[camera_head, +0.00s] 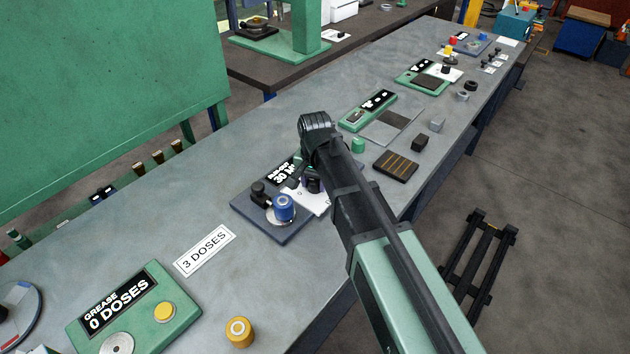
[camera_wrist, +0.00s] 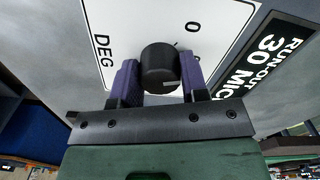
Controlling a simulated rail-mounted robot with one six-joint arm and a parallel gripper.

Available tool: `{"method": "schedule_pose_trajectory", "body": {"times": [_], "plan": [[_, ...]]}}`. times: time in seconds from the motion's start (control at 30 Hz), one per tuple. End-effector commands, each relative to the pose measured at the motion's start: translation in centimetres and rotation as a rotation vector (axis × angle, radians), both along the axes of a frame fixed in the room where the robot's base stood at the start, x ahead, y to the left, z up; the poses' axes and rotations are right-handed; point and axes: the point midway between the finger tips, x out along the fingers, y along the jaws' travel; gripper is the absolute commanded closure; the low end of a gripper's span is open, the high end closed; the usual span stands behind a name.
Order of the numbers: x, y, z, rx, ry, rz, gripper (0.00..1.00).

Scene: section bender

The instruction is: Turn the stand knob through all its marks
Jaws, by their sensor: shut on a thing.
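The black round knob (camera_wrist: 158,66) stands on a white dial plate (camera_wrist: 215,25) printed "DEG" and "0". In the wrist view my gripper (camera_wrist: 160,84) has its two purple fingers on either side of the knob, shut on it. A short pale line shows low on the knob's side. In the head view my gripper (camera_head: 314,184) is down at the dial plate (camera_head: 310,205), and my arm hides most of the knob. The stand base (camera_head: 270,228) is a dark blue plate with a display (camera_head: 284,172) reading "RUN-OUT 30 MIC", its end cut off.
Left of the dial stand a blue-topped cylinder (camera_head: 284,206) and a black post (camera_head: 260,192) on the same base. A "3 DOSES" card (camera_head: 205,250), a green grease unit (camera_head: 133,308) and a yellow cylinder (camera_head: 239,331) lie nearer. A slotted dark block (camera_head: 396,165) sits to the right.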

Motion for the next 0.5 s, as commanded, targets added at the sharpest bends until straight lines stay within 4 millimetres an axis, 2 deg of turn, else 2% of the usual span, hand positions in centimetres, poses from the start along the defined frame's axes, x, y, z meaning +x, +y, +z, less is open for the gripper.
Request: {"method": "schedule_pose_trajectory", "body": {"times": [0.2, 0.5], "plan": [[-0.03, -0.01, -0.02, 0.000, 0.001, -0.166, 0.83], [-0.04, -0.01, -0.02, -0.001, 0.001, -0.307, 0.83]]}}
